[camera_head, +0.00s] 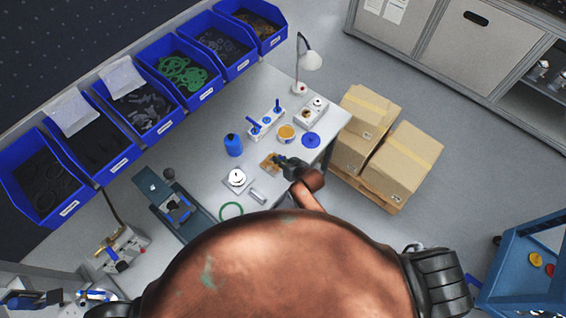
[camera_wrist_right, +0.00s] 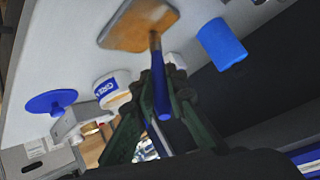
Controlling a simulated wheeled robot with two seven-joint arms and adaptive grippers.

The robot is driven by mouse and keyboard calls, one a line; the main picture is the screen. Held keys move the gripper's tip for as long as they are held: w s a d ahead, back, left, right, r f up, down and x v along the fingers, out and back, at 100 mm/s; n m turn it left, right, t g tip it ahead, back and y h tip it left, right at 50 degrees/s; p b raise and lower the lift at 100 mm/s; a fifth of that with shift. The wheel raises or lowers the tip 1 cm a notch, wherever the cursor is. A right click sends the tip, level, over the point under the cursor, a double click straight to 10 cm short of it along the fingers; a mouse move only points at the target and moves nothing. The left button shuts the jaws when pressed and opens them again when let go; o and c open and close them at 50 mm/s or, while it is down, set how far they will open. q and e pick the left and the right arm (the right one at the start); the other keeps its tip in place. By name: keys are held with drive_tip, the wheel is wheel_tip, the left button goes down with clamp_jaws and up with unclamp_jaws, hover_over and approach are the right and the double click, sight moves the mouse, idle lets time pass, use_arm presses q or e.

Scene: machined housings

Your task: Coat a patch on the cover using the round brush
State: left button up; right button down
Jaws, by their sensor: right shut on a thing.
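My right gripper (camera_head: 284,162) is over the bench, beside a small tan plate (camera_head: 270,162). In the right wrist view its dark green fingers (camera_wrist_right: 160,78) are shut on the round brush, whose blue handle (camera_wrist_right: 161,95) shows between them. The brush's far end overlaps the edge of the tan plate (camera_wrist_right: 138,25); I cannot tell whether they touch, and the bristles are not clear. A light grey square part with a round boss (camera_head: 237,180) sits left of the gripper; I cannot tell for sure which part is the cover. My left gripper is not in view.
Behind the gripper stand an open grease tin (camera_head: 286,134), a blue lid (camera_head: 311,139), a white rack with blue-handled tools (camera_head: 265,122) and a grey housing (camera_head: 313,109). A blue bottle (camera_head: 233,145) is to the left. A green ring (camera_head: 231,211) lies nearer. Cartons (camera_head: 372,145) stand beside the bench.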

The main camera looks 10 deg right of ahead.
drive_tip(key=shift+w+a, duration=0.5)
drive_tip(key=shift+w, duration=0.05)
drive_tip(key=shift+s+a, duration=0.4)
drive_tip(key=shift+s, duration=0.05)
drive_tip(key=shift+s+d+p, duration=0.6)
drive_tip(key=shift+s+p, duration=0.05)
drive_tip(key=shift+p, duration=0.05)
drive_tip(key=shift+s+d, duration=2)
drive_tip(key=shift+s, duration=0.35)
drive_tip(key=shift+w+a+b, duration=0.45)
drive_tip(key=shift+w+a, duration=0.9)
drive_tip(key=shift+a, duration=0.2)
drive_tip(key=shift+w+a+b, duration=0.4)
drive_tip(key=shift+w+a, duration=0.9)
drive_tip(key=shift+a, duration=0.25)
